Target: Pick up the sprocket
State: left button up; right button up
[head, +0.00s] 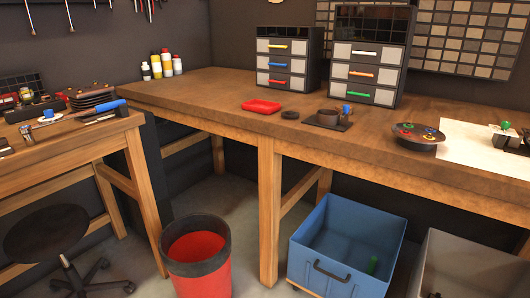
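I cannot make out a sprocket for certain. A small dark ring-shaped part (290,114) lies flat on the long wooden workbench (215,97), right of a red tray (262,107). Neither of my grippers shows in the head view.
A red bin (197,250), blue crate (345,240) and black stool (55,228) occupy the floor.

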aim_at(287, 114)
jog(key=i+l+u, duration=1)
jog(key=k+l, duration=0.05)
